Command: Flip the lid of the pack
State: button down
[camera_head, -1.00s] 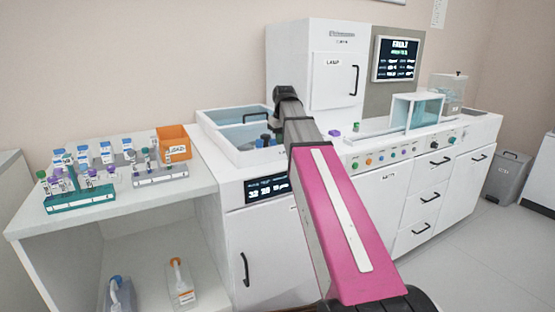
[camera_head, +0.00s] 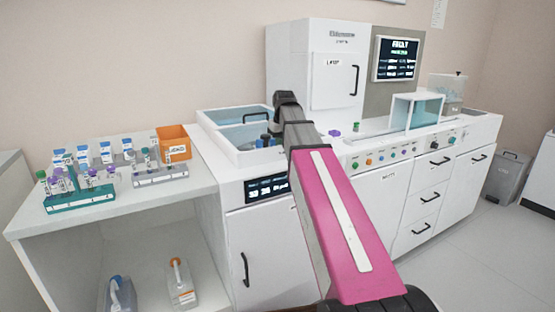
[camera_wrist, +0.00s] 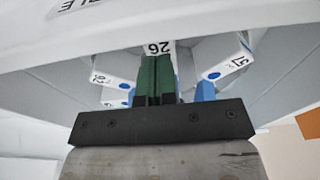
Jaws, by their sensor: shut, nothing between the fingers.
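My gripper (camera_wrist: 158,62) shows in the wrist view with its two green fingers shut together and nothing between them. Its fingertips reach below a white rim to a white pack labelled 26 (camera_wrist: 160,46); I cannot tell whether they touch it. Much of this pack is hidden behind the fingers, and its lid state is unclear. A pack with a blue part (camera_wrist: 214,76), labelled 57, is on the right, and another white pack (camera_wrist: 101,78) is on the left.
A shelf on the left holds a teal tube rack (camera_head: 80,200), a grey tube rack (camera_head: 160,178), an orange box (camera_head: 174,145) and several white bottles with blue labels. Bottles (camera_head: 182,285) stand on the lower shelf. A glass-sided box (camera_head: 418,110) stands on the machine's right.

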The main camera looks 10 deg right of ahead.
jog(key=shift+f, duration=0.85)
jog(key=shift+r, duration=0.1)
jog(key=shift+r, duration=2.75)
jog(key=shift+w, duration=0.15)
jog(key=w+a, duration=0.3)
jog(key=w, duration=0.5)
jog(key=shift+w, duration=0.25)
jog(key=shift+f, duration=0.15)
jog(key=shift+f, duration=1.8)
jog(key=shift+s+d, duration=0.1)
